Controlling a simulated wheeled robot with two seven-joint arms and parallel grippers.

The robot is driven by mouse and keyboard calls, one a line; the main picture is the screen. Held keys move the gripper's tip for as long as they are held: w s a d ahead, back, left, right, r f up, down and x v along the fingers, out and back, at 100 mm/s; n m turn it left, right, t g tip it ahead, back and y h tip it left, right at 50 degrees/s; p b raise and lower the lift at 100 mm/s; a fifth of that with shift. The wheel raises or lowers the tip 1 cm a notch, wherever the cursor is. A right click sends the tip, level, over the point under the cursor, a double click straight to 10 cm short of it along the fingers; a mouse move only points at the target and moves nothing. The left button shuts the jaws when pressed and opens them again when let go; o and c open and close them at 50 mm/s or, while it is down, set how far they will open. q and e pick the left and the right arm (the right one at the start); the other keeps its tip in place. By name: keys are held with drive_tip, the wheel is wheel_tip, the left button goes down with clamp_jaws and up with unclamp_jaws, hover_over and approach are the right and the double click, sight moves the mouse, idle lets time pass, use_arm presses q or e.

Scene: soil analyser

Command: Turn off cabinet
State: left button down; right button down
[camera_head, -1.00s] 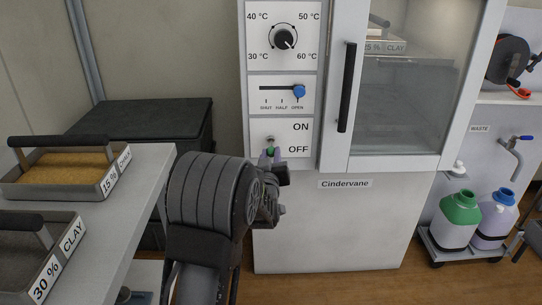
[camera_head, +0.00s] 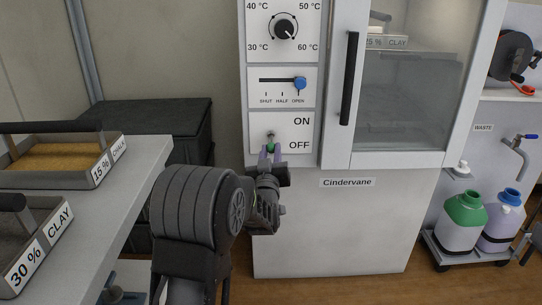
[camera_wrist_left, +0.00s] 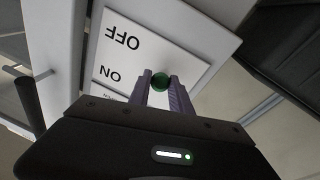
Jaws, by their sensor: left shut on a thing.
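The white cabinet (camera_head: 330,230), labelled Cindervane, stands ahead with a control panel on its left side. The power switch is a small lever with a green tip (camera_head: 270,148) on the ON/OFF plate (camera_head: 299,134). In the head view the green tip shows just below the metal base, level with OFF; I cannot tell its exact tilt. My left gripper (camera_head: 270,153) is at the switch from below, its purple fingers shut on the green tip. The left wrist view shows the green tip (camera_wrist_left: 161,81) between the fingertips. My right gripper is not in view.
Above the switch are a blue slider (camera_head: 299,83) at OPEN and a temperature dial (camera_head: 284,27). The glass door (camera_head: 405,100) has a black handle (camera_head: 349,80). Soil trays sit on a left bench (camera_head: 135,165). Bottles (camera_head: 460,222) stand on a low trolley at right.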

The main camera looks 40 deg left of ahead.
use_arm(q)
drive_tip(key=c, duration=1.2)
unclamp_jaws()
drive_tip(key=p+v, duration=0.1)
drive_tip(key=v, duration=0.6)
drive_tip(key=shift+s+d+f+p, duration=0.2)
drive_tip(key=shift+s+d+p, duration=0.1)
drive_tip(key=shift+p, duration=0.1)
